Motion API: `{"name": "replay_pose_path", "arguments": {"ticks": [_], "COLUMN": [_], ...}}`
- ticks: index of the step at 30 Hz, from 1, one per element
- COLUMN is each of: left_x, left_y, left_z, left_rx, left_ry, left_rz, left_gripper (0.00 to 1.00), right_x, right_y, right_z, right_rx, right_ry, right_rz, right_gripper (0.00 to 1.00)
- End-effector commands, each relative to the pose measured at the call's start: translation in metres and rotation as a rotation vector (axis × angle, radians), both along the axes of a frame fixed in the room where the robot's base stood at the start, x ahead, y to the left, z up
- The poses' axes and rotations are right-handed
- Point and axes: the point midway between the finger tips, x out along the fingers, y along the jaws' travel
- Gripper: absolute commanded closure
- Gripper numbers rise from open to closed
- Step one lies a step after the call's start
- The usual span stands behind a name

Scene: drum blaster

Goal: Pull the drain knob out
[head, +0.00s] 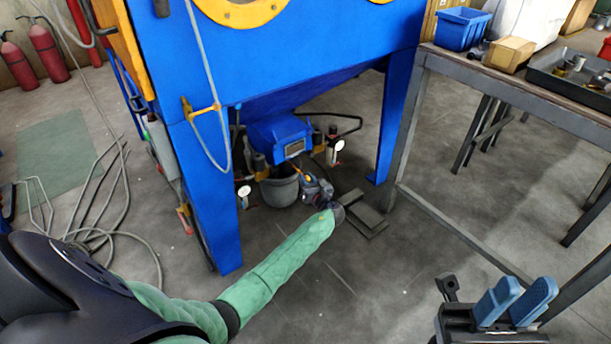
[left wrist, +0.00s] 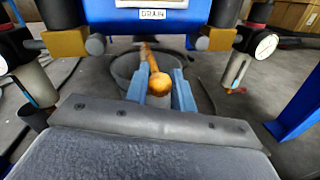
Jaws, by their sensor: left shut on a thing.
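The orange drain knob (left wrist: 160,83) sits between the two blue fingers of my left gripper (left wrist: 160,92) in the left wrist view, with an orange rod running behind it. The fingers are shut on it. In the head view my left gripper (head: 312,185) reaches under the blue cabinet (head: 300,50), beside the blue drain housing (head: 280,132); the knob is mostly hidden there. A DRAIN label (left wrist: 152,14) shows above the knob in the wrist view. My right gripper (head: 515,300) is at the lower right, empty, its blue fingers apart.
A grey bucket (head: 279,191) stands under the drain housing, close to my left gripper. Gauges (head: 340,144) flank it. Blue cabinet legs (head: 398,120) stand on both sides. A workbench (head: 510,90) is at the right. Hoses (head: 105,215) lie on the floor at left.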

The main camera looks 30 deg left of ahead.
Motion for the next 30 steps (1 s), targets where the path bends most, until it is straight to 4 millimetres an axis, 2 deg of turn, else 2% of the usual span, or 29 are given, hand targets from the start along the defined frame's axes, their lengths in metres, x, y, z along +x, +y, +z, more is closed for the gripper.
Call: {"name": "replay_pose_path", "arguments": {"ticks": [7, 8, 10, 22, 30], "left_x": [-0.002, -0.002, -0.002, -0.003, -0.019], "left_y": [-0.005, -0.006, -0.005, -0.006, -0.030], "left_z": [-0.003, -0.003, -0.003, -0.001, 0.000], "left_rx": [-0.002, -0.002, -0.002, -0.001, -0.002], "left_ry": [0.002, 0.002, 0.002, 0.002, 0.003], "left_rz": [-0.004, -0.004, -0.003, -0.002, -0.002], "left_gripper": [1.00, 0.70, 0.56, 0.56, 0.56], "right_x": [0.000, 0.000, 0.000, 0.000, -0.001], "right_y": [0.000, 0.000, 0.000, 0.000, -0.002], "right_z": [-0.001, -0.001, -0.001, 0.001, 0.013], "right_rx": [0.000, 0.000, 0.001, 0.000, 0.012], "right_ry": [0.002, 0.002, 0.003, 0.003, -0.006], "right_rz": [0.000, 0.000, 0.000, 0.001, 0.007], "right_gripper": [0.76, 0.76, 0.76, 0.76, 0.76]}}
